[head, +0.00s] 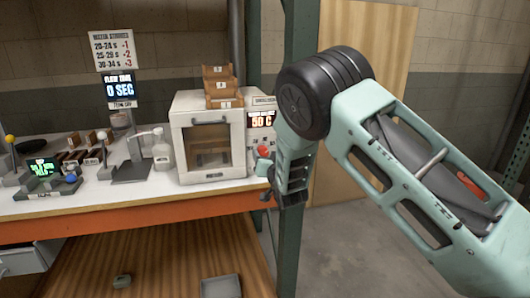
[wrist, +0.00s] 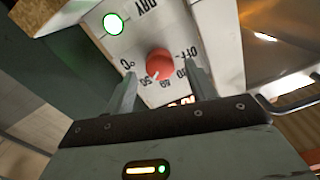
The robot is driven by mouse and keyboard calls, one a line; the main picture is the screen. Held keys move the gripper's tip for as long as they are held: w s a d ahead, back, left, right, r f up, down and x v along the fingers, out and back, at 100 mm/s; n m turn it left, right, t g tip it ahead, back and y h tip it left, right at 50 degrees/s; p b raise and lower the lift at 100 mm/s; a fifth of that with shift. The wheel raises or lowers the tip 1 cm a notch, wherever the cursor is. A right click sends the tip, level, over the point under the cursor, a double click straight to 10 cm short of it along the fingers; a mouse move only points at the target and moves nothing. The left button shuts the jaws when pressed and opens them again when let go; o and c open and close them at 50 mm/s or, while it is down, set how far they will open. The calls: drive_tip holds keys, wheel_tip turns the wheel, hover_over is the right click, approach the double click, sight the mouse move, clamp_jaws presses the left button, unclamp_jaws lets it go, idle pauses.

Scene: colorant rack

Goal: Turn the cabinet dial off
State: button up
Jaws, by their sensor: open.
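The white cabinet (head: 183,140) stands on the bench with a windowed door, and its display (head: 262,121) reads 50 C. Its red dial (head: 263,151) is on the front panel right of the door. My gripper (head: 266,181) is open in front of the panel. In the wrist view my gripper's fingers (wrist: 163,78) are spread, with the dial ahead between their lines. I cannot tell whether they touch it.
A green lit button (wrist: 114,22) is on the panel near the dial. Wooden trays (head: 222,88) are stacked on the cabinet. A green post (head: 297,230) stands right beside the bench and my gripper.

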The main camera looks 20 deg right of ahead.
drive_tip(key=shift+w, duration=0.95)
drive_tip(key=c, duration=1)
